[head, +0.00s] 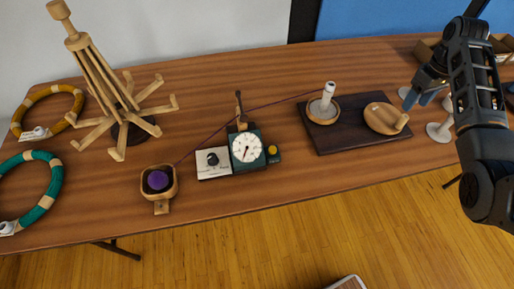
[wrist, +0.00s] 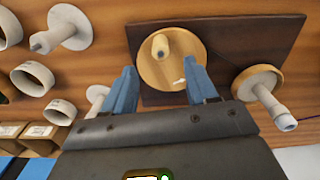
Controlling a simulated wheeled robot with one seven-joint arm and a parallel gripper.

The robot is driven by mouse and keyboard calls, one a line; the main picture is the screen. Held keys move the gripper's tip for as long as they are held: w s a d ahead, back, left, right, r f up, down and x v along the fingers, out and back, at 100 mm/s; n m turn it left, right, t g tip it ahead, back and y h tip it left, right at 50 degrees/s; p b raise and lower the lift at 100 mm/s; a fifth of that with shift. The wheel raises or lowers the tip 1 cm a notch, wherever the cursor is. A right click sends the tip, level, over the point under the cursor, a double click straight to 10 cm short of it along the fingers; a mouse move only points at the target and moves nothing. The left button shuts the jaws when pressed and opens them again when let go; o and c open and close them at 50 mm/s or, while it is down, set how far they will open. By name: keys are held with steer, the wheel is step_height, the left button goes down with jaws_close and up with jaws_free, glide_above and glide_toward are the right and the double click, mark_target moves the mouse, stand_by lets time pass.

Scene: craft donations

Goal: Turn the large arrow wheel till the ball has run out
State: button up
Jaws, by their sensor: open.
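The large arrow wheel (head: 378,118) is a pale wooden disc with an upright crank knob (wrist: 160,46). It sits on the dark board (head: 340,142). The wheel also shows in the wrist view (wrist: 190,62), with a small white mark near its rim. The purple ball (head: 157,180) lies in a square wooden holder (head: 162,207). A thin purple strand runs from it past the counter to a pale bobbin (head: 328,92) on a smaller round stand. My gripper (head: 420,97) is open and empty beside the wheel; its blue fingers (wrist: 161,92) point towards the wheel, apart from the knob.
A green counter box (head: 245,150) with a white dial stands mid-table. A wooden skein winder (head: 112,95) and yellow and teal hoops (head: 45,180) are at left. White spools (head: 438,132) and rings (wrist: 33,78) lie near my gripper. The table's front strip is clear.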

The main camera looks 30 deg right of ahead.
mark_target(406, 116)
steer(key=shift+f, duration=1.1)
step_height(406, 116, down, 7)
steer(key=b, duration=0.5)
steer(key=shift+r, duration=0.15)
